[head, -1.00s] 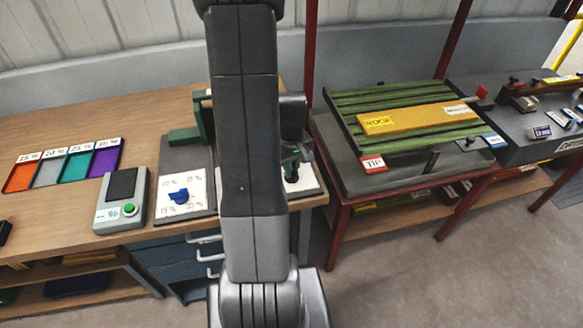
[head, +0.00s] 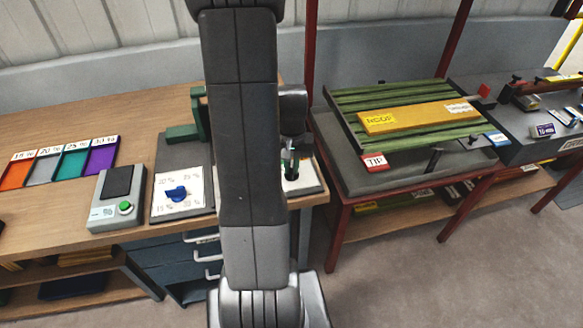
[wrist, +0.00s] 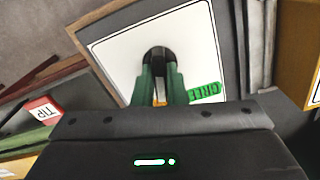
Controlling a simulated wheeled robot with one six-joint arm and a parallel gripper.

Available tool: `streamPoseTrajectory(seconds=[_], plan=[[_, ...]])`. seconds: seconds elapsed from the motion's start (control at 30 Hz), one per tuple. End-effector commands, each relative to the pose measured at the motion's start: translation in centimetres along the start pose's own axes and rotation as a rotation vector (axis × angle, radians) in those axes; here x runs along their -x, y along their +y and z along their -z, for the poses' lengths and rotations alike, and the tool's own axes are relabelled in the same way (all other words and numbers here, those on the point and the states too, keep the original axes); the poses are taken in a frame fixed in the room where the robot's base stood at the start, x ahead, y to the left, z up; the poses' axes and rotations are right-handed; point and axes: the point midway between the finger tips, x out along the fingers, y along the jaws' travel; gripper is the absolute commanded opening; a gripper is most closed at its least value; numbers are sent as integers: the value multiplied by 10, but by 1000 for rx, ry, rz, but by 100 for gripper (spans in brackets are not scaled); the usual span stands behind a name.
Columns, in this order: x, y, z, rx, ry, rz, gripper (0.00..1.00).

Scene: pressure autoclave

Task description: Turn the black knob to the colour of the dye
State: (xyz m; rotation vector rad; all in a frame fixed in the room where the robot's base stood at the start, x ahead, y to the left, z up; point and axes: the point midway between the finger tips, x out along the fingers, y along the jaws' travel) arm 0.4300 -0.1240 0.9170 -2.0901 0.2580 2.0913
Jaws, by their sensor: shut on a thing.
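The black knob (wrist: 154,54) sits on a white dial plate (wrist: 118,52), which also shows in the head view (head: 307,181). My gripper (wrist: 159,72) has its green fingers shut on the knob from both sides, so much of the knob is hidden. In the head view my gripper (head: 291,163) is lowered onto the plate, partly behind my arm. A green label (wrist: 205,92) reading "GREE", its end hidden, lies on the plate to the right of the fingers. A small orange patch (wrist: 160,103) shows between the fingers. I cannot make out which thing is the dye.
A blue knob (head: 177,192) on a white plate and a grey box with a green button (head: 125,208) stand on the bench to the left. Orange (head: 16,174), grey, teal and purple (head: 101,158) trays lie farther left. A table with a green slatted rack (head: 360,97) stands right.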

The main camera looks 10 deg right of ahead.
Motion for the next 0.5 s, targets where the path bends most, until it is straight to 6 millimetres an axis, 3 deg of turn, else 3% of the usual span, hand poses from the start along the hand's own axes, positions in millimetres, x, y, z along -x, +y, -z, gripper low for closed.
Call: streamPoseTrajectory(seconds=[0.5], plan=[[0, 0, 1, -304, 3, 0, 0]])
